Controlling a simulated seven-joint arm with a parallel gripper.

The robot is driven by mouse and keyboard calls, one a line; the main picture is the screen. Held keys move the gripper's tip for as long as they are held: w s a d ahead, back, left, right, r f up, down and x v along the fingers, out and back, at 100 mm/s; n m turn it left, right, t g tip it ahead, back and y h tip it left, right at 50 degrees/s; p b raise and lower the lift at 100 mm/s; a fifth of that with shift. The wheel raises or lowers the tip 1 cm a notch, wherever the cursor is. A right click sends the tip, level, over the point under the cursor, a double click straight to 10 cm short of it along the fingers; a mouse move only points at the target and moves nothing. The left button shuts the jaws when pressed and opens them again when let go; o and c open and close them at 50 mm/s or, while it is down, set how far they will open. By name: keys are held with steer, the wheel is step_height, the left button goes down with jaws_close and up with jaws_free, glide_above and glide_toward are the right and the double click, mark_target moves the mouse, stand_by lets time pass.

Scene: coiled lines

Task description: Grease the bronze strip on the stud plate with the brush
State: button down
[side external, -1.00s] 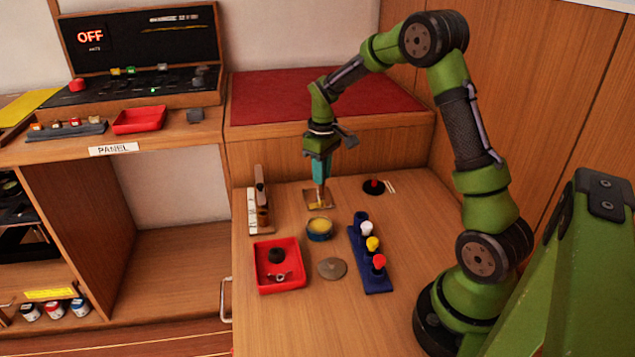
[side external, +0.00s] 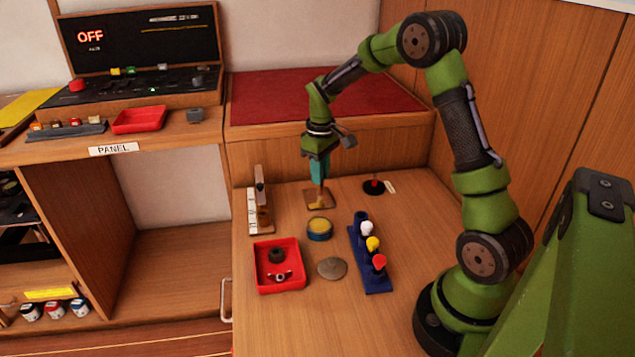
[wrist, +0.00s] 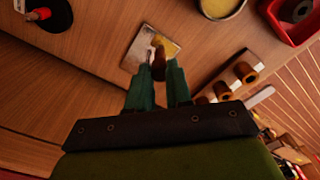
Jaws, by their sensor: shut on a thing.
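My gripper (side external: 319,176) is shut on the brush (side external: 320,194), which points down at the stud plate. In the wrist view, the brush (wrist: 158,66) sits between the green fingers of my gripper (wrist: 158,84), its tip over or on the plate; contact is hard to tell. The stud plate (side external: 328,201) is a small square on the bench and also shows in the wrist view (wrist: 133,59). A yellow patch shows on it beside the brush. The bronze strip cannot be told apart clearly. A round tin (side external: 320,236) with yellow contents stands just in front of the plate.
A red tray (side external: 262,287) with dark and metal parts, a grey-brown disc (side external: 332,268) and a blue rack (side external: 377,284) with white, yellow and red knobs stand nearer. A wooden block stand (side external: 262,213) is left of the plate. A black round base (side external: 374,188) is right.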

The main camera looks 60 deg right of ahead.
steer(key=shift+w+a, duration=0.1)
steer(key=shift+a, duration=0.1)
steer(key=shift+w+a, duration=0.45)
stand_by(0.3)
steer(key=shift+w+a, duration=0.35)
steer(key=shift+w, duration=0.1)
steer(key=shift+s, duration=0.1)
steer(key=shift+s+d+r, duration=0.1)
steer(key=shift+s+d, duration=0.35)
steer(key=shift+d, duration=0.05)
